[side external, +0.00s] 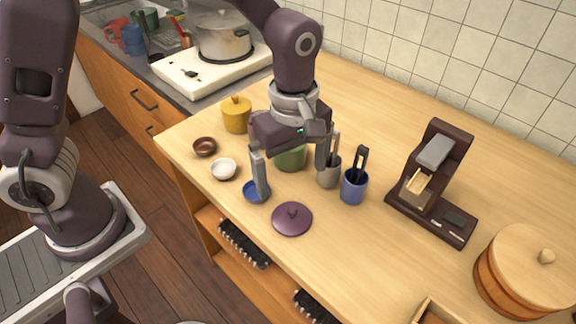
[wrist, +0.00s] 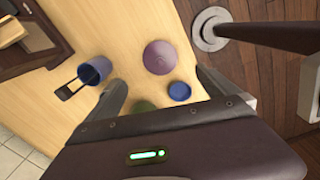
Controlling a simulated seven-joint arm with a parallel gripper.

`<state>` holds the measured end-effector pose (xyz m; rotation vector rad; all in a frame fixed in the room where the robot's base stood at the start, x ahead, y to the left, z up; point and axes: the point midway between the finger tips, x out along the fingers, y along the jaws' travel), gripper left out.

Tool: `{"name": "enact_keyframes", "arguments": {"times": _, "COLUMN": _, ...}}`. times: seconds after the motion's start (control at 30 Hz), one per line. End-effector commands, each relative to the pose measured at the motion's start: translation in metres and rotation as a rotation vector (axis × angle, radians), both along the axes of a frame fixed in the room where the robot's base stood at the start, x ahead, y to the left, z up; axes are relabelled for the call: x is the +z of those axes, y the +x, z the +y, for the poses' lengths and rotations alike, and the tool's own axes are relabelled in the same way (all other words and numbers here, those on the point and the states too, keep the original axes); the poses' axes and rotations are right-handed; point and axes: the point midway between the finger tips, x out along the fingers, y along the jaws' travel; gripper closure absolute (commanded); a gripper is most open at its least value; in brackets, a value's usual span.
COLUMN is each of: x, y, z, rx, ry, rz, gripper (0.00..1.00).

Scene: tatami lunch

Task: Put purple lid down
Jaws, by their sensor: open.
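The purple lid (side external: 292,218) lies knob up on the wooden counter near its front edge, in front of my gripper. It also shows in the wrist view (wrist: 160,57), beyond the fingertips. My gripper (side external: 290,180) is open and empty, with its fingers pointing down and wide apart. It is above and behind the lid, apart from it. A green pot (side external: 291,158) stands behind and between the fingers, partly hidden by them. Whether a finger touches the small blue dish beside it cannot be told.
The small blue dish (side external: 254,192), a white dish (side external: 223,169) and a brown dish (side external: 205,147) lie to the left. A yellow pot (side external: 237,114) stands behind. A grey cup (side external: 329,174) and a blue cup (side external: 354,187) holding utensils stand right of the gripper. The counter right of the lid is clear.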

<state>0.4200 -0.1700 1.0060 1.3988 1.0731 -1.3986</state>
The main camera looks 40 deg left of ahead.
Motion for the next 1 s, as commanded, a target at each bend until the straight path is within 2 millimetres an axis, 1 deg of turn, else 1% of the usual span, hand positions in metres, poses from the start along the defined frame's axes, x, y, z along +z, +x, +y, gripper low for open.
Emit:
{"name": "enact_keyframes", "arguments": {"times": 0.17, "x": 0.003, "y": 0.000, "z": 0.000, "rx": -0.001, "ry": 0.000, "rz": 0.001, "gripper": 0.01}}
{"name": "enact_keyframes", "arguments": {"times": 0.23, "x": 0.011, "y": -0.001, "z": 0.003, "rx": -0.025, "ry": -0.009, "rz": -0.010, "gripper": 0.01}}
{"name": "enact_keyframes", "arguments": {"times": 0.27, "x": 0.019, "y": -0.002, "z": 0.007, "rx": -0.051, "ry": -0.017, "rz": -0.021, "gripper": 0.01}}
{"name": "enact_keyframes", "arguments": {"times": 0.37, "x": 0.064, "y": -0.017, "z": 0.030, "rx": -0.233, "ry": -0.051, "rz": -0.096, "gripper": 0.01}}
{"name": "enact_keyframes", "arguments": {"times": 0.4, "x": 0.086, "y": -0.029, "z": 0.043, "rx": -0.339, "ry": -0.057, "rz": -0.141, "gripper": 0.01}}
{"name": "enact_keyframes", "arguments": {"times": 0.47, "x": 0.114, "y": -0.051, "z": 0.063, "rx": -0.514, "ry": -0.043, "rz": -0.216, "gripper": 0.01}}
{"name": "enact_keyframes", "arguments": {"times": 0.5, "x": 0.129, "y": -0.068, "z": 0.075, "rx": -0.633, "ry": -0.018, "rz": -0.266, "gripper": 0.01}}
{"name": "enact_keyframes", "arguments": {"times": 0.57, "x": 0.144, "y": -0.094, "z": 0.092, "rx": -0.808, "ry": 0.043, "rz": -0.331, "gripper": 0.01}}
{"name": "enact_keyframes", "arguments": {"times": 0.6, "x": 0.150, "y": -0.111, "z": 0.101, "rx": -0.913, "ry": 0.092, "rz": -0.365, "gripper": 0.01}}
{"name": "enact_keyframes", "arguments": {"times": 0.7, "x": 0.155, "y": -0.143, "z": 0.116, "rx": -1.122, "ry": 0.216, "rz": -0.410, "gripper": 0.01}}
{"name": "enact_keyframes", "arguments": {"times": 0.8, "x": 0.153, "y": -0.159, "z": 0.122, "rx": -1.238, "ry": 0.297, "rz": -0.419, "gripper": 0.01}}
{"name": "enact_keyframes", "arguments": {"times": 0.9, "x": 0.152, "y": -0.164, "z": 0.124, "rx": -1.280, "ry": 0.324, "rz": -0.416, "gripper": 0.01}}
{"name": "enact_keyframes", "arguments": {"times": 1.0, "x": 0.152, "y": -0.164, "z": 0.124, "rx": -1.284, "ry": 0.324, "rz": -0.416, "gripper": 0.01}}
